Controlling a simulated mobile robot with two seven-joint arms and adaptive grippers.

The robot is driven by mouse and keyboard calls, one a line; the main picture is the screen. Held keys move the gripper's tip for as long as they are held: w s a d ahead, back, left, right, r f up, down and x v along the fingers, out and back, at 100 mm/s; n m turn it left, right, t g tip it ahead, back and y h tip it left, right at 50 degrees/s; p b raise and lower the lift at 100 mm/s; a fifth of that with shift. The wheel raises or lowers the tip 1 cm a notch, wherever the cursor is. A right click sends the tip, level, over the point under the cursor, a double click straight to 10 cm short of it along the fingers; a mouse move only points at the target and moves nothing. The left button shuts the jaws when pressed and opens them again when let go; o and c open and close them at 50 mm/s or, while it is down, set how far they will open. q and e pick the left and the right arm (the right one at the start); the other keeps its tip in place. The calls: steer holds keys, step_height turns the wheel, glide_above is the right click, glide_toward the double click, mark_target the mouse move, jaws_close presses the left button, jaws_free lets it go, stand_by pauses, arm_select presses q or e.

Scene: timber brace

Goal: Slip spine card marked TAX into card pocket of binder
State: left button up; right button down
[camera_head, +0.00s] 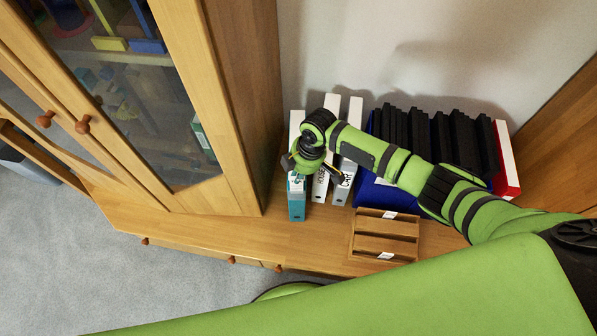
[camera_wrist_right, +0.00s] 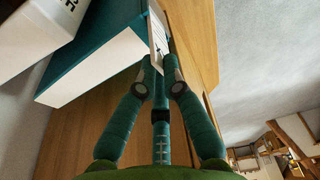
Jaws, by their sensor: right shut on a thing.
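The teal binder (camera_head: 297,208) stands upright at the left end of the binder row. It also fills the upper left of the right wrist view (camera_wrist_right: 95,60). My right gripper (camera_head: 303,168) is over the binder's front. In the right wrist view its fingers (camera_wrist_right: 160,72) are shut on the white spine card (camera_wrist_right: 158,38), close beside the teal binder. The card's marking is not readable. I cannot tell whether its end is inside the card pocket, and the pocket opening is not distinguishable. My left gripper is not in view.
White binders with dark lettering (camera_head: 343,184) stand right of the teal one. Black binders (camera_head: 440,135) and a red-and-white one (camera_head: 507,160) stand farther right. A wooden tray (camera_head: 385,246) lies in front. A glass-door cabinet (camera_head: 235,120) rises close on the left.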

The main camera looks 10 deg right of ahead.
steer(key=b+x, duration=0.2)
steer(key=x, duration=0.1)
steer(key=shift+s+d+f, duration=0.1)
steer(key=shift+d+f, duration=0.2)
steer(key=shift+f, duration=0.1)
stand_by(0.4)
steer(key=c, duration=0.8)
jaws_free()
steer(key=shift+r, duration=0.1)
steer(key=p+v, duration=0.2)
steer(key=a+p+v, duration=0.1)
steer(key=p+v, duration=0.4)
steer(key=shift+w+a+r, duration=0.2)
steer(key=shift+r, duration=0.35)
